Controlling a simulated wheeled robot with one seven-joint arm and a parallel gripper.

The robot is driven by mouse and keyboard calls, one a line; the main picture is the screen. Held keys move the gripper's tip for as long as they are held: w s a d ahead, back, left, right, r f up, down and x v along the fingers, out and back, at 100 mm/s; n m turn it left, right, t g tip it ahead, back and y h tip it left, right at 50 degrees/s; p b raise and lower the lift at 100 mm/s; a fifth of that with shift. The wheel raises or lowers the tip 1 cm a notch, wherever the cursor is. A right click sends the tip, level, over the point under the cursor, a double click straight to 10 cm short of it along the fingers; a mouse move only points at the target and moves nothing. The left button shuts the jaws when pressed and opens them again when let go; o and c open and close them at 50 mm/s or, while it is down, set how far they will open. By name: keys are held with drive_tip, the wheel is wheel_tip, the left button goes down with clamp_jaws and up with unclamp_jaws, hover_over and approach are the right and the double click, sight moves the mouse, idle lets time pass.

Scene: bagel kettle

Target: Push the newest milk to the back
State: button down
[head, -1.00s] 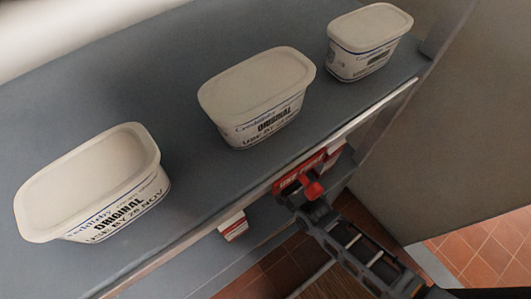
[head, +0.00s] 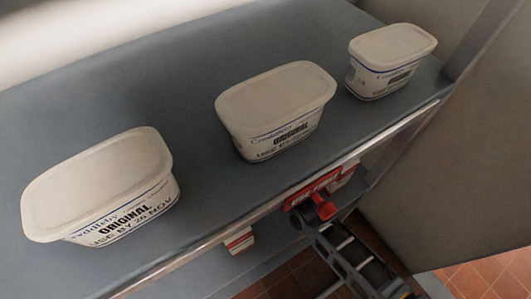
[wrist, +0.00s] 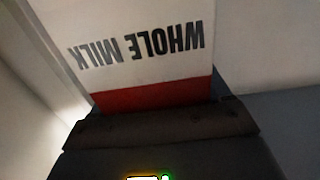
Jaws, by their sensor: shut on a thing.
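A white milk carton with a red band and "WHOLE MILK" lettering (wrist: 150,45) fills the upper middle of the wrist view, its text upside down there. My gripper (wrist: 160,122) is shut on it, with a dark finger pad across its red end. In the head view my gripper (head: 318,205) is below the shelf's front edge, at a red carton part (head: 335,184) largely hidden by the shelf. A second red and white carton (head: 240,241) pokes out under the shelf edge to the left. I cannot read any milk date.
Three white tubs stand on the grey upper shelf (head: 190,185): left (head: 100,185), middle (head: 275,105) and right (head: 390,60). The nearest tub reads "USE BY 26 NOV". A grey panel (head: 450,160) closes the right side. The lower shelf is mostly hidden.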

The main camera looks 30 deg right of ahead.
drive_tip(key=w+b, duration=0.6)
drive_tip(key=w, duration=0.8)
idle(1.4)
idle(0.4)
